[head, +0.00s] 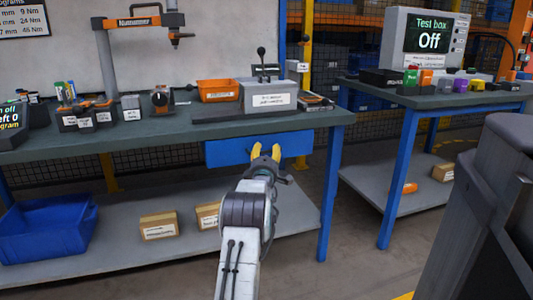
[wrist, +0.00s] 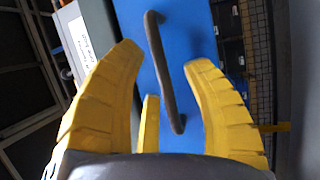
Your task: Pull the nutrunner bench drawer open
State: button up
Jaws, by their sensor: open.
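The blue drawer (head: 226,153) hangs under the right part of the nutrunner bench (head: 200,125). Its front (wrist: 200,40) fills the middle of the wrist view, with a dark bar handle (wrist: 163,75) on it. My gripper (head: 265,152) is in front of the drawer front in the head view and hides part of it. In the wrist view, my gripper (wrist: 165,60) has its yellow fingers spread open, with the handle showing between them. I cannot tell how near the fingertips are to the handle. The drawer looks shut.
A blue bin (head: 48,228) and cardboard boxes (head: 158,225) lie on the bench's lower shelf. A blue bench leg (head: 328,195) stands right of my gripper. A second bench (head: 440,98) with a test box (head: 425,40) stands at the right. A dark grey object (head: 470,220) fills the right foreground.

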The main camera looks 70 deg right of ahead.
jog(key=shift+d, duration=0.3)
jog(key=shift+w, duration=0.1)
grip_shut()
dwell(0.4)
